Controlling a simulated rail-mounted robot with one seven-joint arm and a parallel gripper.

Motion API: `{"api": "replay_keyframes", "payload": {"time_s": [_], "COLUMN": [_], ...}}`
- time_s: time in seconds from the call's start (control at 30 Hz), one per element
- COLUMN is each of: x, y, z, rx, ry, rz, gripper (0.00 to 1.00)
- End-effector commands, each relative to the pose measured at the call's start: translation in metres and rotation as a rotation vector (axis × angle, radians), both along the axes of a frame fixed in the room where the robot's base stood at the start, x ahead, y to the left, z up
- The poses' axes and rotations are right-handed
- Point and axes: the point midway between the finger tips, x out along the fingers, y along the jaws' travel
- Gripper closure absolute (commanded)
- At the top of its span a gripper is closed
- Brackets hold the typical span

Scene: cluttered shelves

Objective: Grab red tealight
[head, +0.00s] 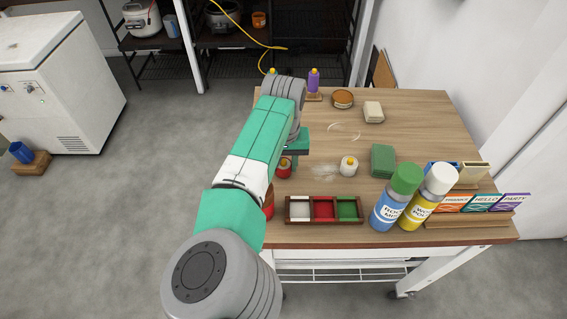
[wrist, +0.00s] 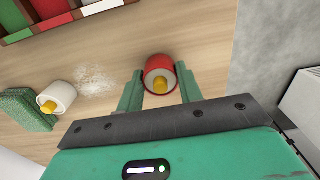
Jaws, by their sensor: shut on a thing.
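The red tealight (wrist: 160,68), a short red cylinder with a yellow top, sits between the fingers of my gripper (wrist: 160,80) in the wrist view. The gripper is shut on it, one green finger on each side. In the head view the red tealight (head: 284,170) shows just below my wrist, partly hidden by my arm. A white tealight (head: 349,165) with a yellow top stands to its right on the wooden table and also shows in the wrist view (wrist: 59,97).
A tray with white, red and green compartments (head: 324,223) lies near the front edge. A green block (head: 383,160), a blue spray can (head: 389,212) and a yellow one (head: 420,211) stand to the right. A red object (head: 268,204) is partly behind my arm. The table's back middle is mostly clear.

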Motion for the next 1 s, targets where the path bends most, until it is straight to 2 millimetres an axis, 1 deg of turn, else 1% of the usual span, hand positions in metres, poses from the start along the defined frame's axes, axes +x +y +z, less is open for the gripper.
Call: {"api": "replay_keyframes", "payload": {"time_s": [0.03, 0.13, 0.2, 0.23, 0.27, 0.33, 0.5, 0.6, 0.7, 0.8, 0.9, 1.0], "x": [0.0, 0.0, 0.001, -0.004, -0.008, -0.016, -0.042, -0.057, -0.068, -0.077, -0.082, -0.084], "y": [0.0, -0.001, -0.001, 0.008, 0.013, 0.026, 0.068, 0.091, 0.109, 0.122, 0.131, 0.135], "z": [0.009, 0.025, 0.04, 0.035, 0.035, 0.038, 0.043, 0.044, 0.045, 0.046, 0.046, 0.045], "rx": [-0.001, -0.002, -0.003, -0.003, -0.004, -0.004, -0.004, -0.005, -0.004, -0.002, -0.002, -0.001], "ry": [-0.001, -0.001, -0.001, 0.003, 0.004, 0.001, 0.0, 0.0, 0.0, -0.001, 0.001, 0.0], "rz": [0.0, -0.001, 0.0, 0.002, 0.001, 0.001, 0.004, 0.004, 0.003, 0.001, 0.001, 0.0], "gripper": [0.9, 0.9, 0.9, 0.9, 0.9, 0.9, 0.9, 0.9, 0.9, 0.9, 0.9, 0.9]}}
